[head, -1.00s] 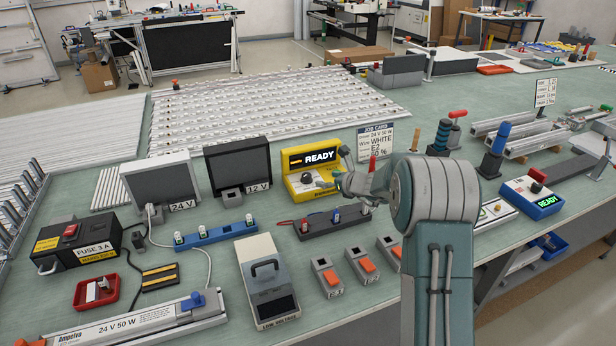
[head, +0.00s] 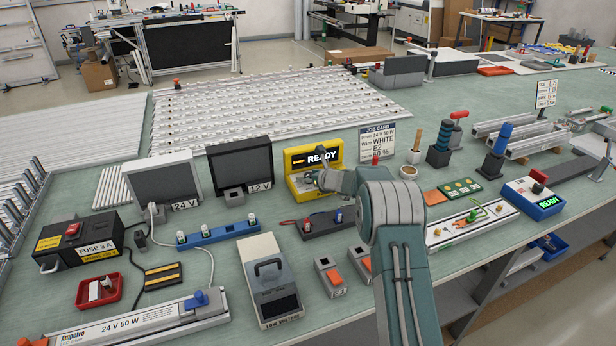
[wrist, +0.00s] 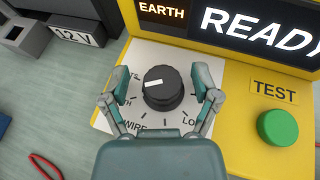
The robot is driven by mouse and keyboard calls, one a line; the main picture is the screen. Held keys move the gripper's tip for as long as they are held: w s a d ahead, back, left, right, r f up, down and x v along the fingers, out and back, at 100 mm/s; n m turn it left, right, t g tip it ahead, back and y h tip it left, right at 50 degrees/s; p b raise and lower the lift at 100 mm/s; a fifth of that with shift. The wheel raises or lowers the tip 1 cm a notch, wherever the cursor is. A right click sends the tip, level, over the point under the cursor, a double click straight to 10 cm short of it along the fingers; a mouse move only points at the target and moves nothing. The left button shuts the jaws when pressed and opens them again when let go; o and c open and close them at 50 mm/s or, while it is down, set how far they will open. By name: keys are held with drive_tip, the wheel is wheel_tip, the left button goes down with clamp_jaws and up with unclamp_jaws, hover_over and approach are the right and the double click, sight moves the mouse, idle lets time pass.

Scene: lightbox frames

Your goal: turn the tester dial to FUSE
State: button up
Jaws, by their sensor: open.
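The yellow tester (head: 300,158) stands on the bench, with READY lit on its screen. In the wrist view its display (wrist: 160,12) also shows EARTH. The black dial (wrist: 162,88) sits on a white plate, its white pointer line aimed left. Label parts TS, TH, WIRE and LO show around it; I cannot read FUSE on the plate. My gripper (wrist: 161,82) is open, with one finger on each side of the dial; small gaps show, and I cannot tell contact for sure. In the head view my gripper (head: 320,180) hides the dial.
A green TEST button (wrist: 278,127) is right of the dial. A 12 V monitor (head: 240,165) stands left of the tester, a job card (head: 376,143) right of it. A dark holder (head: 325,224) with coloured posts lies in front. Fuse box (head: 80,245) is far left.

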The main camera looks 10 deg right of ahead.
drive_tip(key=shift+d, duration=0.15)
clamp_jaws()
drive_tip(key=shift+n+g+y, duration=0.3)
drive_tip(key=shift+n+y, duration=0.2)
idle(0.4)
drive_tip(key=shift+f+n+g+y, duration=0.1)
drive_tip(key=shift+n+g+y, duration=1)
drive_tip(key=shift+n+y, duration=0.25)
drive_tip(key=shift+n+g+y, duration=0.35)
drive_tip(key=shift+n+g, duration=0.25)
drive_tip(key=shift+n, duration=0.05)
drive_tip(key=shift+n+g+y, duration=0.4)
drive_tip(key=shift+n+g, duration=0.3)
